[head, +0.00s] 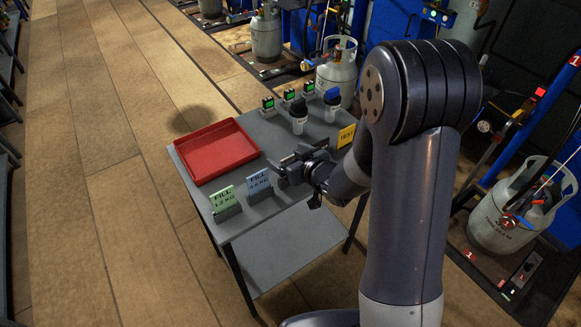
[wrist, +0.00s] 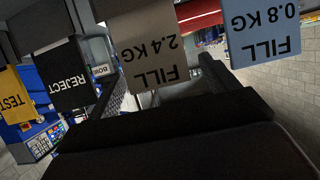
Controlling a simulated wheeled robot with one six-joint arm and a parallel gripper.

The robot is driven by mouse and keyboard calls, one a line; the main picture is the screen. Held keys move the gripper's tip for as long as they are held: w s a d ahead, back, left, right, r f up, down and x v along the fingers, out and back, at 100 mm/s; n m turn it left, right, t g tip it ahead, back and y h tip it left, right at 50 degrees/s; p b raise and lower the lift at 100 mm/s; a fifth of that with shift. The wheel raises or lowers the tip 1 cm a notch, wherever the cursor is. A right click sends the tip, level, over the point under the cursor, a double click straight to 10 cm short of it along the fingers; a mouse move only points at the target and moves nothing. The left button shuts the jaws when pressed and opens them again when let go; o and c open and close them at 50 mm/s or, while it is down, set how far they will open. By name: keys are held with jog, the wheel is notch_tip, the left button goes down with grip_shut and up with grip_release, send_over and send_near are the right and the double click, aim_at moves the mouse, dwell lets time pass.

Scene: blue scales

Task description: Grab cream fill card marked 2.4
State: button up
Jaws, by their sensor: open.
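The cream card (wrist: 160,48) reading "FILL 2.4 KG" shows upside down in the wrist view, upright in a dark holder (wrist: 128,10). My gripper (wrist: 168,84) is open, and its two dark fingers appear on either side of the card's lower part in the picture. I cannot tell whether they touch it. In the head view my gripper (head: 288,168) is low over the front edge of the grey table (head: 280,225), right of the blue card. The cream card is hidden there behind my gripper and arm.
The blue 0.8 KG card (wrist: 262,32) stands close on one side and the black REJECT card (wrist: 70,75) on the other. A yellow TEST card (head: 346,136) and green 1.2 KG card (head: 223,198) share the row.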

jog(key=shift+x, duration=0.8)
jog(key=c, duration=1.1)
